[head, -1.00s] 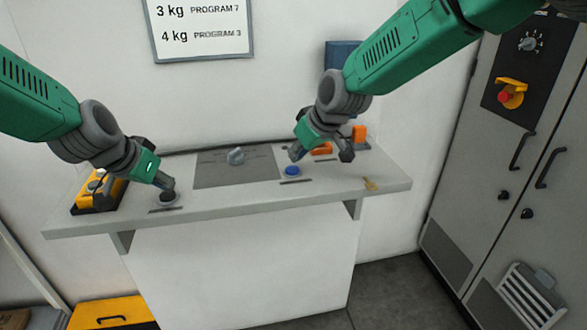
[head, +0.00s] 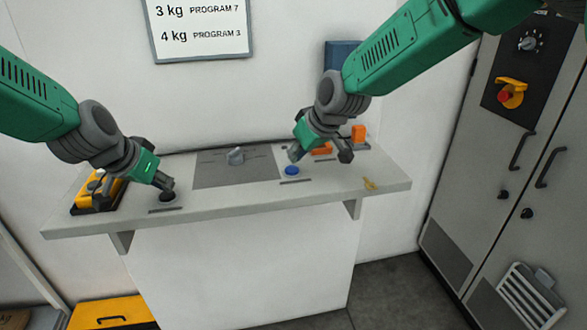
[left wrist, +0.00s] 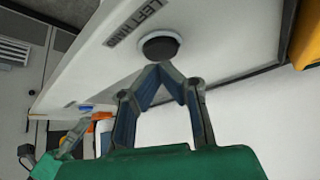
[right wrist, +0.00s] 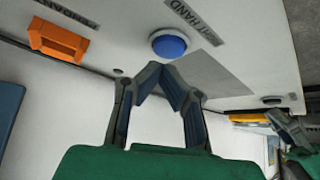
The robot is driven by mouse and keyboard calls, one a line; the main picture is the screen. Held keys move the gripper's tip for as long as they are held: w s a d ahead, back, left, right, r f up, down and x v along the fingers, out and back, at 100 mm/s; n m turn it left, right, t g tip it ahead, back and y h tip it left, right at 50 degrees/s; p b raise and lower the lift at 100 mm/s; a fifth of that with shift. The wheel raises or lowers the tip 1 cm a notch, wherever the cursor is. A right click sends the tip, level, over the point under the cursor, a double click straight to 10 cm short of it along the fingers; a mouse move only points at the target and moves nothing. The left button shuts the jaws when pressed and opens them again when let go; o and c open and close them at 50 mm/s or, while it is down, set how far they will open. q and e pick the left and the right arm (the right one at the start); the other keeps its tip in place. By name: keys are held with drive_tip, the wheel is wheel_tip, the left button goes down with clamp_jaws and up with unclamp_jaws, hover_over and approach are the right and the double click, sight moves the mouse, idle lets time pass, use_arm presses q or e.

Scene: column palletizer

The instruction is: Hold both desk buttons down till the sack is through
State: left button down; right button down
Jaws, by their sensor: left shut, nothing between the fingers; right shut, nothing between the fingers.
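A black button (head: 168,197) sits on the left part of the grey desk (head: 235,203); in the left wrist view the button (left wrist: 160,48) lies beside a LEFT HAND label. My left gripper (head: 167,186) is shut and empty, its tips at this button. A blue button (head: 291,171) sits further right on the desk and also shows in the right wrist view (right wrist: 169,44). My right gripper (head: 295,156) is shut and empty, its tips close to the blue button. I cannot tell whether either gripper touches or presses its button. I cannot make out a sack.
A yellow device (head: 97,192) stands at the desk's left end. Orange items (head: 358,133) and a small yellow thing (head: 370,184) are at the right. A grey cabinet (head: 500,170) stands right of the desk.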

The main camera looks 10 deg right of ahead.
drive_tip(key=shift+a, duration=0.1)
drive_tip(key=shift+a+f, duration=0.2)
drive_tip(key=shift+a, duration=0.25)
drive_tip(key=shift+d+f, duration=0.1)
drive_tip(key=shift+d, duration=0.05)
drive_tip(key=shift+d+f, duration=0.2)
drive_tip(key=shift+d, duration=0.1)
drive_tip(key=shift+a+f, duration=0.25)
drive_tip(key=shift+a, duration=0.1)
drive_tip(key=shift+d+f, duration=0.1)
drive_tip(key=shift+d, duration=0.1)
drive_tip(key=shift+r, duration=0.3)
